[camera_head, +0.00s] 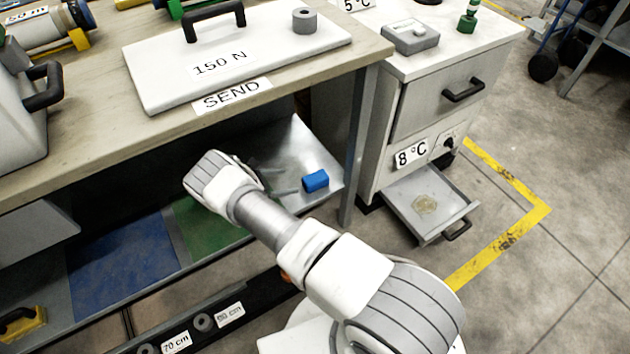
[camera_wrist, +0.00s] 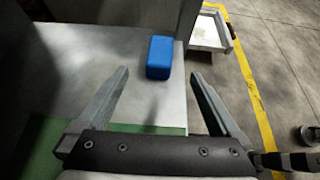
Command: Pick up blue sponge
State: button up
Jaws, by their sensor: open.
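The blue sponge (camera_head: 316,181) is a small block on the metal lower shelf (camera_head: 291,150) under the bench, near the shelf's right end. In the wrist view the sponge (camera_wrist: 159,57) lies ahead of my gripper (camera_wrist: 160,75), between the lines of the two fingers and just beyond their tips. My gripper is open and empty, with both fingers spread wide. In the head view my arm reaches under the bench from the right, and the fingers (camera_head: 283,190) show only faintly to the left of the sponge.
The bench top (camera_head: 100,128) overhangs the shelf, with a leg (camera_head: 358,150) right of the sponge. Green (camera_head: 205,228) and blue (camera_head: 125,262) mats cover the shelf further left. A cabinet with an open lower drawer (camera_head: 428,200) stands to the right.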

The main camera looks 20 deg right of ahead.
aim_at(313, 179)
jog(key=b+x, duration=0.1)
jog(key=x, duration=0.7)
jog(key=shift+d+f+b, duration=0.1)
jog(key=shift+d+b, duration=0.05)
jog(key=shift+b, duration=0.2)
jog(key=b+x, duration=0.2)
jog(key=x, duration=0.3)
jog(key=shift+d, duration=0.15)
jog(key=c, duration=1.5)
notch_tip(313, 179, up, 10)
jog(key=p, duration=0.4)
jog(key=shift+s+p, duration=0.1)
jog(key=shift+p, duration=0.2)
